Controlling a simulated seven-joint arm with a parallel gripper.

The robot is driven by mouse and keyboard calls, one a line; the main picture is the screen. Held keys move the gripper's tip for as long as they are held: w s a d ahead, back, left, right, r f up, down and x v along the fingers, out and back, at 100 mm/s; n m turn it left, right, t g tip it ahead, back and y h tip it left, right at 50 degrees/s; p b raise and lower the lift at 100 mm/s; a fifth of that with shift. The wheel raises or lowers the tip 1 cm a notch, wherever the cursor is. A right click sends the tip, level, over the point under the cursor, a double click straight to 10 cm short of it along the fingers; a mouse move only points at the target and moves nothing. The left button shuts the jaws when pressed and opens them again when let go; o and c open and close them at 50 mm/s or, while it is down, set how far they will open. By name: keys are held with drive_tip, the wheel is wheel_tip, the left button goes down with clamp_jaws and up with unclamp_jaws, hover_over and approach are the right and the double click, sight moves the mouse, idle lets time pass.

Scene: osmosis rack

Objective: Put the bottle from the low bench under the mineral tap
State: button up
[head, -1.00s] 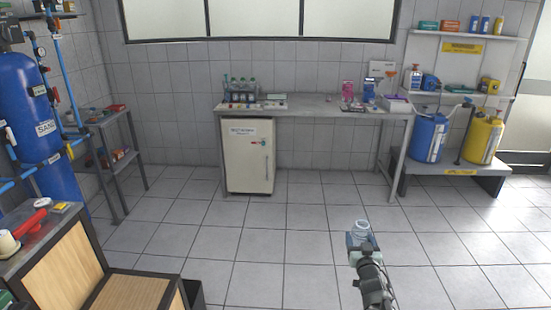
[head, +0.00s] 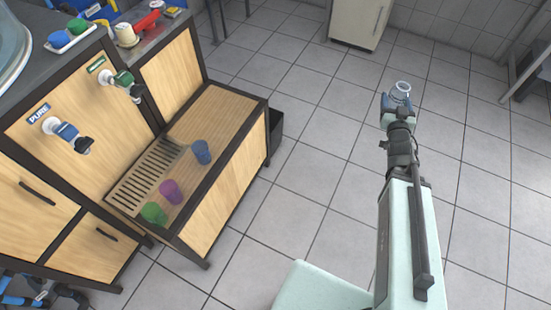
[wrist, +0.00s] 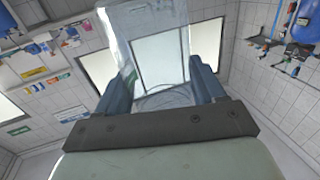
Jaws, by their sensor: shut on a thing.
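My gripper (head: 397,103) is shut on a clear bottle (head: 402,88) and holds it out over the open floor, right of the low bench. In the wrist view the see-through bottle (wrist: 150,45) stands between the two blue-grey fingers. A tap with a green body (head: 122,80) is on the wooden cabinet front under a small green label too small to read. A blue tap (head: 66,132) marked PURE is to its left. The gripper is well apart from both taps.
The tiled floor between bench and arm is clear.

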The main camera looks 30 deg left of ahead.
drive_tip(key=s+a+f+n+g+y, duration=0.1)
drive_tip(key=s+a+n+g+y, duration=0.3)
drive_tip(key=a, duration=0.7)
drive_tip(key=s+a+f+t+y, duration=0.1)
drive_tip(key=s+a+f, duration=0.1)
drive_tip(key=s+a, duration=0.6)
drive_tip(key=s+a+f+n+g+y, duration=0.1)
drive_tip(key=s+a+n+g+y, duration=0.15)
drive_tip(key=a, duration=1.05)
drive_tip(key=s+a+f+n+g+y, duration=0.2)
drive_tip(key=s+a+g, duration=0.3)
drive_tip(key=s+a, duration=0.7)
drive_tip(key=s+a+f+n+g+y, duration=0.3)
drive_tip(key=s+a, duration=0.9)
drive_tip(key=s, duration=0.4)
drive_tip(key=shift+s+a+f+n+g, duration=0.3)
drive_tip(key=shift+s+a+n+g, duration=0.1)
drive_tip(key=shift+n+g, duration=0.5)
drive_tip(key=shift+d+f, duration=0.1)
drive_tip(key=shift+f, duration=4.7)
drive_tip(key=shift+f, duration=0.25)
drive_tip(key=o, duration=1)
